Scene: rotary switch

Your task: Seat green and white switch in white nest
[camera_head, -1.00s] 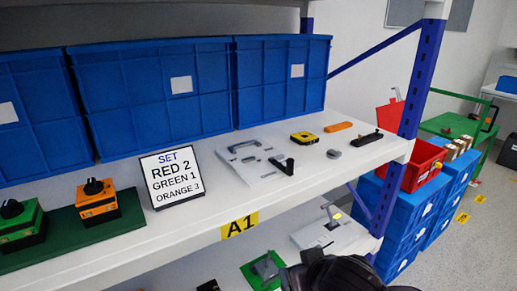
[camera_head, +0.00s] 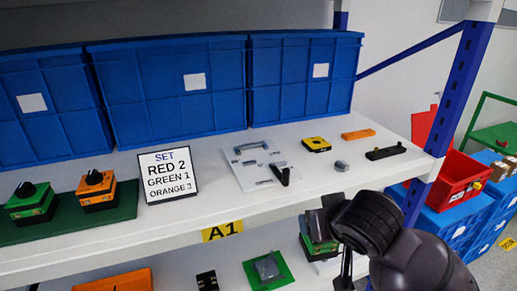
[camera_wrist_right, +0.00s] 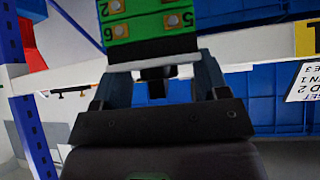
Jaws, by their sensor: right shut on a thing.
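My right gripper (camera_head: 330,222) is raised in front of the lower shelf in the head view, shut on the green and white switch (camera_head: 318,240). In the right wrist view the switch (camera_wrist_right: 150,22) shows a green face with numbered terminals and a pale strip. Its black knob points back between the fingers (camera_wrist_right: 158,76). A white plate (camera_head: 326,267), likely the white nest, lies on the lower shelf, mostly hidden behind the switch and gripper. The switch appears above it; I cannot tell the gap. My left gripper is not in view.
A green plate with a grey centre (camera_head: 266,268) lies on the lower shelf. The upper shelf edge with the A1 label (camera_head: 222,231) overhangs it. Above stand green (camera_head: 32,204) and orange (camera_head: 97,191) switches, a sign (camera_head: 167,175) and blue bins (camera_head: 160,95). A blue post (camera_head: 458,90) stands right.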

